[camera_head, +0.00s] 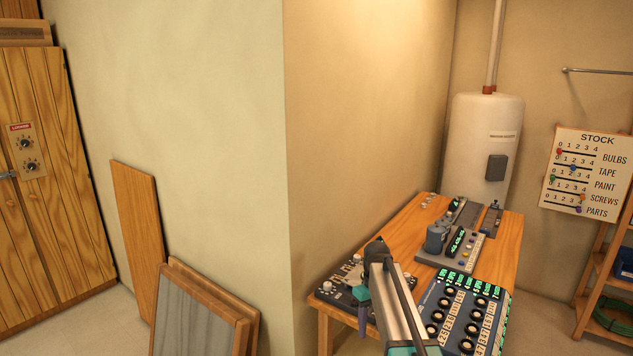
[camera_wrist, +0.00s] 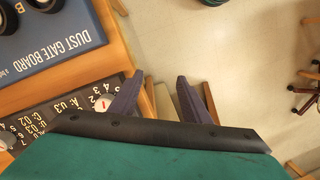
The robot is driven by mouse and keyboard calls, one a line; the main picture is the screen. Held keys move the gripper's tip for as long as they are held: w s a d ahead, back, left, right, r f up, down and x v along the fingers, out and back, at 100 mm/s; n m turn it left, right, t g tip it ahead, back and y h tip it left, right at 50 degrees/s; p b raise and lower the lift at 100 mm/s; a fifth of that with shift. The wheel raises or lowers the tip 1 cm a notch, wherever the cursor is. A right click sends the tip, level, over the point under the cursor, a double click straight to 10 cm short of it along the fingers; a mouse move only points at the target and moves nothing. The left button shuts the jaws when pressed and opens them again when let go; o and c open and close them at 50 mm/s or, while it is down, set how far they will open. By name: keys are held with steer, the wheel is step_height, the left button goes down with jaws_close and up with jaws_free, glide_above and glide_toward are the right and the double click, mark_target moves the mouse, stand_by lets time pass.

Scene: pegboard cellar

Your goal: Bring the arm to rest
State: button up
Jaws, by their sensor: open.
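My gripper (camera_wrist: 160,82) shows in the wrist view as two purple fingers held apart, with nothing between them. It is over the edge of the wooden table (camera_wrist: 128,50), with pale floor below the gap. In the head view my arm reaches over the front of the table (camera_head: 505,240). One purple finger of my gripper (camera_head: 363,318) hangs by the table's front left part, beside a control panel (camera_head: 325,291). The other finger is hard to make out there.
A blue dust gate board (camera_wrist: 60,42) and a black dial panel (camera_wrist: 70,112) lie close left of the fingers. A grey device (camera_head: 432,260) stands farther back on the table. A wall corner (camera_head: 288,200) is at left. Open floor (camera_wrist: 245,70) lies to the right.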

steer(key=s+f+m+g+b, duration=0.1)
steer(key=s+f, duration=0.4)
steer(key=f, duration=0.3)
steer(key=s+f+b, duration=0.1)
steer(key=s+f, duration=0.5)
steer(key=f, duration=0.2)
steer(key=s+f+m+g+b, duration=0.1)
steer(key=s+f, duration=0.7)
steer(key=s, duration=0.4)
steer(key=s+f+m+g+b, duration=0.1)
steer(key=s+f+b, duration=0.1)
steer(key=s+f, duration=0.6)
steer(key=s+f+m+g+b, duration=0.1)
steer(key=s+f+m+b, duration=0.1)
steer(key=s+f, duration=0.7)
steer(key=s, duration=0.7)
steer(key=shift+s, duration=0.4)
steer(key=shift+w, duration=0.15)
